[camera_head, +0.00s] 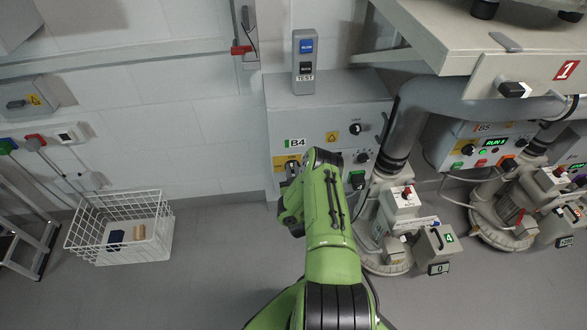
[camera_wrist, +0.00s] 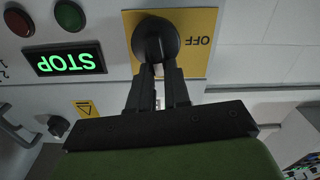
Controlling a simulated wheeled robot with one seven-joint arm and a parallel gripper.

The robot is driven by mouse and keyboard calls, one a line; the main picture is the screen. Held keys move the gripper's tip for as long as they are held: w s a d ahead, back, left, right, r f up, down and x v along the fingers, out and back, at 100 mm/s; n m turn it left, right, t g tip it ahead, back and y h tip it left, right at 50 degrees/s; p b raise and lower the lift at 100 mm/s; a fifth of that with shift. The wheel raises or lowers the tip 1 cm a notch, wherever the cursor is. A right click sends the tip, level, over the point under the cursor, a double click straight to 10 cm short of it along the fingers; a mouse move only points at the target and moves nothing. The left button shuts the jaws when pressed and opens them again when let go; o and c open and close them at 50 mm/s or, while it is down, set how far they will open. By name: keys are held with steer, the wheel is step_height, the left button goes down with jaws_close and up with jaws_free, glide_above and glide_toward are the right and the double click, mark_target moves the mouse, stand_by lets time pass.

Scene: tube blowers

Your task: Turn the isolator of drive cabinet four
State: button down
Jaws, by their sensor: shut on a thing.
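Drive cabinet four is the grey cabinet marked B4 (camera_head: 316,108) against the wall in the head view. My gripper (camera_wrist: 160,72) is shut on the black isolator knob (camera_wrist: 156,38) in the wrist view. The knob sits on a yellow plate (camera_wrist: 199,22) with OFF printed on it, upside down in this view. The knob's pointing direction is hard to tell, as the fingers cover its lower part. A display (camera_wrist: 65,61) beside it glows green with STOP.
A red button (camera_wrist: 18,21) and a green button (camera_wrist: 70,15) are close to the display. A pipe (camera_head: 402,130) and blower base stand right of the cabinet. A white basket (camera_head: 120,228) stands on the floor at left. A grey test box (camera_head: 303,62) is above the cabinet.

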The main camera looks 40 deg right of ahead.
steer(key=n+p, duration=0.2)
steer(key=n, duration=0.1)
steer(key=a+n+p, duration=0.1)
steer(key=shift+w, duration=0.25)
steer(key=shift+w+a+f+n+p, duration=0.15)
steer(key=shift+f+n+p, duration=0.5)
steer(key=shift+n, duration=1.4)
steer(key=shift+w+a+f+n+p, duration=0.2)
steer(key=shift+n+p, duration=0.8)
steer(key=shift+n, duration=1)
steer(key=shift+s+a+f+n+p, duration=0.1)
steer(key=shift+f+n+p, duration=0.55)
steer(key=shift+n, duration=1.4)
steer(key=shift+r, duration=0.1)
steer(key=c, duration=1.1)
jaws_free()
steer(key=shift+w, duration=0.1)
